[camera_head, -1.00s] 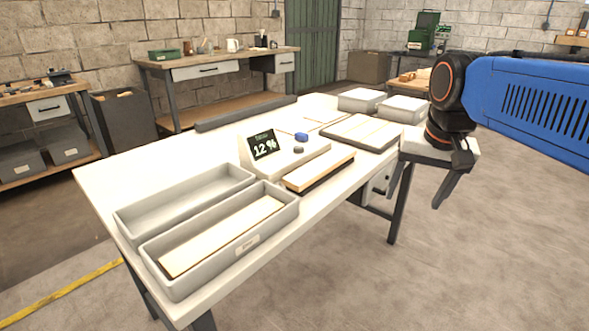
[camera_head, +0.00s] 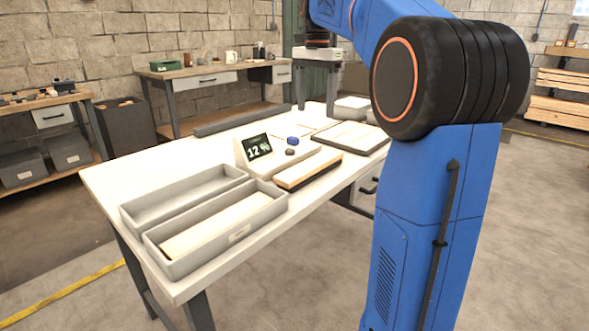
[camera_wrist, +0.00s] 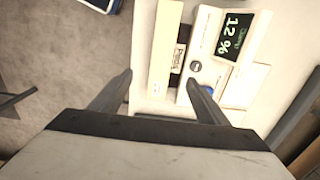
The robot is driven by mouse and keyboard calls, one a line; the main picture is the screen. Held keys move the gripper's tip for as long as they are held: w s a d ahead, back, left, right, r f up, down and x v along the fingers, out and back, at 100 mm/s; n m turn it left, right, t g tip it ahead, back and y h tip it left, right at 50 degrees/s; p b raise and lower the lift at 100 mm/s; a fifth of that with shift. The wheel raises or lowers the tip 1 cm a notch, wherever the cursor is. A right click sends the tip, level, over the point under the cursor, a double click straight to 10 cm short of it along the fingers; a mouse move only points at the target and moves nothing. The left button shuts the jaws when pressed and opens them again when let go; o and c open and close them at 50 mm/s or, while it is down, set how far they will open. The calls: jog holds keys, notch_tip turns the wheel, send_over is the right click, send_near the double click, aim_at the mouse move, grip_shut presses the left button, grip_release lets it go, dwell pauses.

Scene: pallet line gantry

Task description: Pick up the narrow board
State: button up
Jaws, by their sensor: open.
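A narrow pale board (camera_head: 308,170) lies on the table in front of the white moisture meter (camera_head: 268,163), with a dark strip under its near edge. Another pale board (camera_head: 215,228) lies in the front grey bin (camera_head: 165,262). My gripper (camera_head: 317,100) hangs above the far part of the table, fingers down, open and empty. In the wrist view, the narrow board (camera_wrist: 164,50) runs up the picture between and ahead of the spread fingertips (camera_wrist: 158,84), apart from them. The meter (camera_wrist: 222,55), its screen showing 12 %, is to the board's right.
An empty grey bin (camera_head: 130,220) stands behind the front bin. A blue knob (camera_head: 293,141) is beside the meter. A dark-edged tray of boards (camera_head: 350,138) and a pale box (camera_head: 350,106) sit farther right. A dark bar (camera_head: 240,119) runs along the back edge.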

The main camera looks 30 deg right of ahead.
send_over(312, 163)
jog(key=f, duration=1.1)
jog(key=shift+s+a, duration=0.1)
jog(key=shift+s, duration=0.1)
jog(key=shift+w+f, duration=0.15)
jog(key=shift+f, duration=3)
jog(key=c, duration=1.3)
jog(key=shift+r, duration=0.1)
